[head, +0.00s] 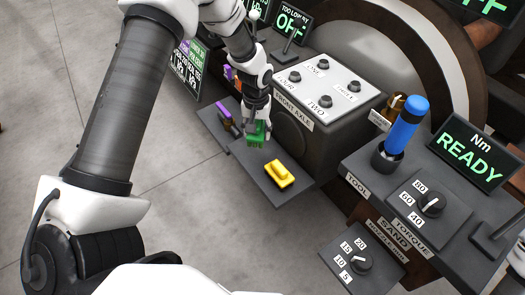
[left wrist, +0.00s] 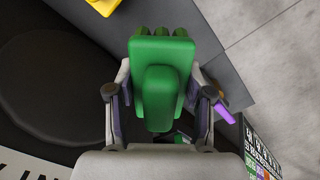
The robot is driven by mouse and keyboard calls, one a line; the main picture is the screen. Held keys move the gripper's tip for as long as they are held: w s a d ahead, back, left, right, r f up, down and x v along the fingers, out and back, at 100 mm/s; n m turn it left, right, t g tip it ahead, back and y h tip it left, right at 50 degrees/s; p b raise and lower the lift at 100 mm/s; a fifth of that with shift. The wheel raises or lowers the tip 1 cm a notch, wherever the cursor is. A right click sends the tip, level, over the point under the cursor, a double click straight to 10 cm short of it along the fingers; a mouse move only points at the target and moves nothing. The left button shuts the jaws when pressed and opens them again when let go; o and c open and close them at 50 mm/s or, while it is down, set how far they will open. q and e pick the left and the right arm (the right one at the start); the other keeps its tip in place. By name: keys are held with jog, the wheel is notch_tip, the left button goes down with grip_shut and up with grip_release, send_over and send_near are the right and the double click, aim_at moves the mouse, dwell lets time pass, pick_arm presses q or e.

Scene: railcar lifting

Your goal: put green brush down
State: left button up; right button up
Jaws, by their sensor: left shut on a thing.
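The green brush (head: 257,134) is held in my left gripper (head: 256,122), just over the dark grey shelf (head: 245,157) in the head view. In the left wrist view the green brush (left wrist: 158,75) sits between the two fingers of my left gripper (left wrist: 158,105), bristle end pointing away. I cannot tell whether the brush touches the shelf. My right gripper is not in view.
A yellow brush (head: 280,174) lies on the shelf to the right of the green one. A purple brush (head: 226,114) is to the left. The front axle control box (head: 327,84) stands close behind. A tool console (head: 420,190) is at right.

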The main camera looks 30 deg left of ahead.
aim_at(256, 121)
pick_arm(q)
notch_tip(256, 121, down, 8)
jog(key=shift+s+r+b, duration=0.1)
jog(key=shift+b, duration=0.65)
jog(key=o, duration=1.2)
jog(key=shift+f, duration=0.25)
notch_tip(256, 121, up, 12)
jog(key=p, duration=0.2)
jog(key=shift+r+p, duration=0.25)
jog(key=shift+p, duration=0.15)
